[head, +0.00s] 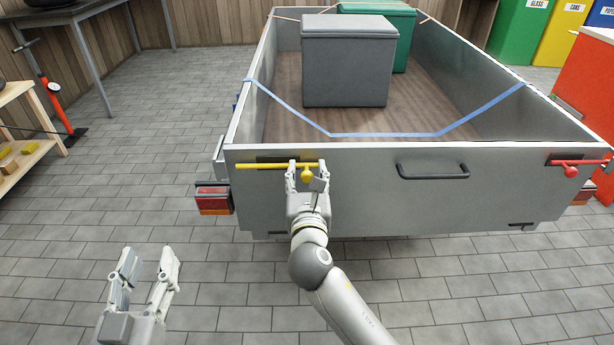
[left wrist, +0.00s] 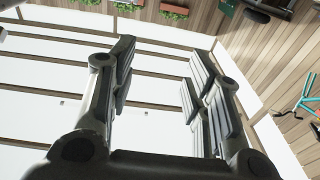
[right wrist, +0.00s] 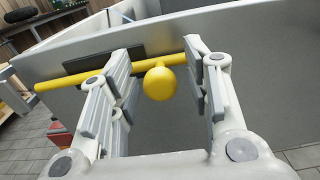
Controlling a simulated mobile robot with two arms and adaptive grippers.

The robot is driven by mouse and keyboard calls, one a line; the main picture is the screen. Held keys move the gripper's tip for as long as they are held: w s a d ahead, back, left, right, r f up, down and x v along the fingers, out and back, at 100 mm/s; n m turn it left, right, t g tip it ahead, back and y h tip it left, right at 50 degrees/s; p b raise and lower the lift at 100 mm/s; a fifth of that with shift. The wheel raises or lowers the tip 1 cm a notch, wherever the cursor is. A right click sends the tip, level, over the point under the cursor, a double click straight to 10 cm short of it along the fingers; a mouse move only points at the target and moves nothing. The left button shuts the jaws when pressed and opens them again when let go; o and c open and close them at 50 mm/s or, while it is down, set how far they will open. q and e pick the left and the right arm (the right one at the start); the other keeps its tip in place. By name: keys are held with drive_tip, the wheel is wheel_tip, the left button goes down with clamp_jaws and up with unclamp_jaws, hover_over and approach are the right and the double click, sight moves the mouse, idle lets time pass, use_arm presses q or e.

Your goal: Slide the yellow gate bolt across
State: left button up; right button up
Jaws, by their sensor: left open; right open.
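The yellow gate bolt (head: 265,166) lies level along the upper left of the trailer's grey tailgate (head: 350,196), with a round yellow knob (head: 307,174) hanging near its right end. My right gripper (head: 308,172) is open at the bolt, its fingers on either side of the knob. In the right wrist view the knob (right wrist: 160,84) sits between the two open fingers, with clear space on both sides. The bolt's right end is partly hidden by the right finger. My left gripper (head: 146,268) is open and empty, low at the lower left, away from the trailer.
A red bolt (head: 571,168) is on the tailgate's right side, and a black handle (head: 432,171) is in its middle. The trailer holds a grey box (head: 347,62) and a green box (head: 405,38) behind a blue strap (head: 385,134).

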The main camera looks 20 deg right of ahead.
sight(284, 166)
clamp_jaws()
drive_tip(key=shift+w+a, duration=0.1)
drive_tip(key=shift+a, duration=0.25)
use_arm(q)
drive_tip(key=shift+s+a+f+g+y+p, duration=0.2)
drive_tip(key=shift+f+g, duration=0.35)
drive_tip(key=shift+f, duration=0.35)
drive_tip(key=shift+s+a+f+g+y+p, duration=0.1)
drive_tip(key=shift+f+g+y+p, duration=0.1)
drive_tip(key=shift+f+g, duration=0.55)
drive_tip(key=shift+s+a+f+g+y+p, duration=0.1)
drive_tip(key=shift+f+g+p, duration=0.15)
drive_tip(key=shift+f, duration=0.85)
use_arm(e)
drive_tip(key=shift+w+a, duration=0.3)
drive_tip(key=shift+a, duration=0.7)
drive_tip(key=shift+w+a, duration=0.25)
drive_tip(key=shift+a, duration=0.75)
unclamp_jaws()
drive_tip(key=shift+a, duration=0.1)
use_arm(q)
drive_tip(key=shift+a, duration=0.15)
